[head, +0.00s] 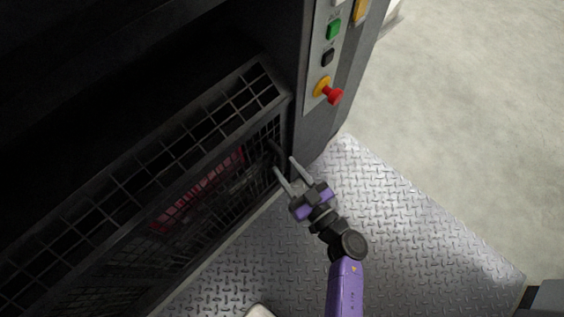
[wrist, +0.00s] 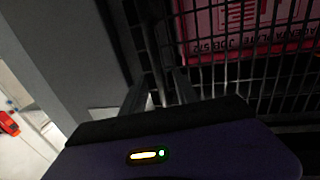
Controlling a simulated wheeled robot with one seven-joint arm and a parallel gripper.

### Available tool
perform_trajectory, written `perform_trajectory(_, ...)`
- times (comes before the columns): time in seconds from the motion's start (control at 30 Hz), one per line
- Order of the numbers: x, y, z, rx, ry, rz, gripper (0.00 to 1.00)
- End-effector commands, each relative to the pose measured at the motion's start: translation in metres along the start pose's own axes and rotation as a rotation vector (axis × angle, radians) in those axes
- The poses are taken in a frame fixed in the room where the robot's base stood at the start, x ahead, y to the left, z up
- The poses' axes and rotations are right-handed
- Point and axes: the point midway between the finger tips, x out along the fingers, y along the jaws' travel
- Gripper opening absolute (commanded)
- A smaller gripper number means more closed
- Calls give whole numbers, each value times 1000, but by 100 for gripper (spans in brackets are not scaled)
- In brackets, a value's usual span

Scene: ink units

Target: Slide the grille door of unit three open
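The grille door (head: 195,185) is a dark wire-mesh panel on the front of the black unit. It also fills the right of the wrist view (wrist: 230,75). A dark handle bar (head: 274,149) stands at its right end, near the grey post. My gripper (head: 284,165) is at this handle, its two grey fingers apart and pointing at the door. In the wrist view the dark bar (wrist: 150,45) runs down between the spread fingers. I cannot tell whether either finger touches it. No unit number is readable.
A red printed plate (wrist: 250,28) lies behind the mesh. The control panel (head: 325,60) on the post carries a green button (head: 334,29) and a red emergency knob (head: 333,96), above right of my gripper. The diamond-plate floor (head: 400,230) is clear to the right.

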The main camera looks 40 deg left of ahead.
Motion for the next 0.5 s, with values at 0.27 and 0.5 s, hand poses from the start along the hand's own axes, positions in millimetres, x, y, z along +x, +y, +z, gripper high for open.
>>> perform_trajectory(0.27,28,0,1,0,0,0,36)
perform_trajectory(0.5,30,0,0,0,-1,2,36)
